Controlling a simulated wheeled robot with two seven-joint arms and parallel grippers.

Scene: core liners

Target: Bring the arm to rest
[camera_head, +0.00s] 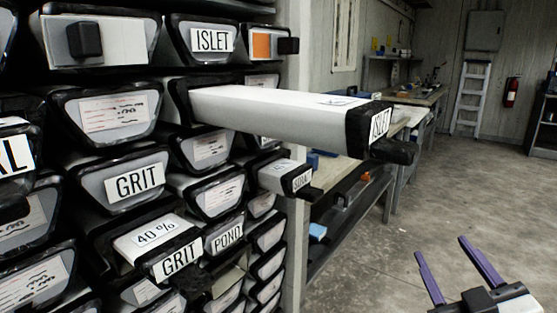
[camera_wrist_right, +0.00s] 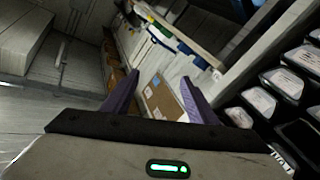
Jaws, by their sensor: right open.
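My right gripper (camera_head: 451,274) is at the lower right in the head view, with its two purple fingers apart and nothing between them. It hangs over the floor, well apart from the rack of core liners. In the right wrist view its fingers (camera_wrist_right: 160,98) are also spread and empty. A long white liner with a black end labelled ISLET (camera_head: 290,106) sticks far out of the rack. A shorter liner labelled GRIT (camera_head: 157,243) with "40 %" on top also sticks out. My left gripper does not show.
The rack's other liners, one a GRIT liner (camera_head: 137,184), fill the left side. A workbench (camera_head: 348,207) stands behind. A ladder (camera_head: 469,98) and a fire extinguisher (camera_head: 511,92) are at the far wall. The concrete floor (camera_head: 450,190) around my right gripper is clear.

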